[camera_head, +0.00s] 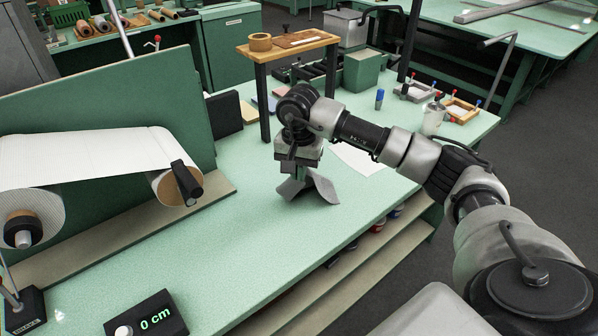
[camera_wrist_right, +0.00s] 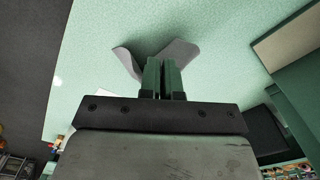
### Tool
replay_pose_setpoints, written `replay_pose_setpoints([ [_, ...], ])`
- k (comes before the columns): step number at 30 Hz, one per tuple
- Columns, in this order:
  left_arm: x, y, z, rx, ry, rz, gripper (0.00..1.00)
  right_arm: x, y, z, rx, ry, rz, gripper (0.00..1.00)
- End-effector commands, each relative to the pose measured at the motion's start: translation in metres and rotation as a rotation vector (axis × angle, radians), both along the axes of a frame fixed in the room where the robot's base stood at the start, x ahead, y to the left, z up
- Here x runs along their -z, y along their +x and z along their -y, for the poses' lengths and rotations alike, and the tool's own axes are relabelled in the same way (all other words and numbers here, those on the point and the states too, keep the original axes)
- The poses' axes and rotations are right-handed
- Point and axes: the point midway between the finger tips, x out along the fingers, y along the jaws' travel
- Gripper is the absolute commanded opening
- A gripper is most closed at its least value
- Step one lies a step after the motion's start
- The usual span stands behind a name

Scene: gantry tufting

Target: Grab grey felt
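The grey felt (camera_head: 318,187) is a limp, folded piece below my right gripper (camera_head: 290,168) in the head view, over the middle of the green table. In the right wrist view the felt (camera_wrist_right: 182,52) spreads out to both sides beyond the fingertips of the right gripper (camera_wrist_right: 163,72). The two fingers are close together, with the felt pinched up between them. The part between the fingers is hidden. I cannot tell whether its lower edges touch the table. My left gripper is not in view.
A white roll (camera_head: 90,160) on a stand with a green back panel is at the left. A display reading 0 cm (camera_head: 150,315) sits at the front. A wooden stand (camera_head: 290,45) is behind my gripper. A white sheet (camera_head: 358,158) lies to its right. The front table surface (camera_head: 270,240) is clear.

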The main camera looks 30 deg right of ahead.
Motion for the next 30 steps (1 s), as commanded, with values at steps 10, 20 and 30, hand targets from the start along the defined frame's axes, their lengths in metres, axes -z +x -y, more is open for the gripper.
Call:
replay_pose_setpoints([
  [10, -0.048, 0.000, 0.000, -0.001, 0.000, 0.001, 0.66, -0.082, 0.000, 0.000, 0.000, -0.001, 0.003, 0.00],
  [20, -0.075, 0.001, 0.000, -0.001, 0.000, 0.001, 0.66, -0.128, 0.001, 0.000, 0.001, -0.001, 0.006, 0.00],
  [30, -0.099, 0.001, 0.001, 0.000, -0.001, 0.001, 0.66, -0.173, 0.000, 0.000, 0.000, -0.001, 0.000, 0.00],
])
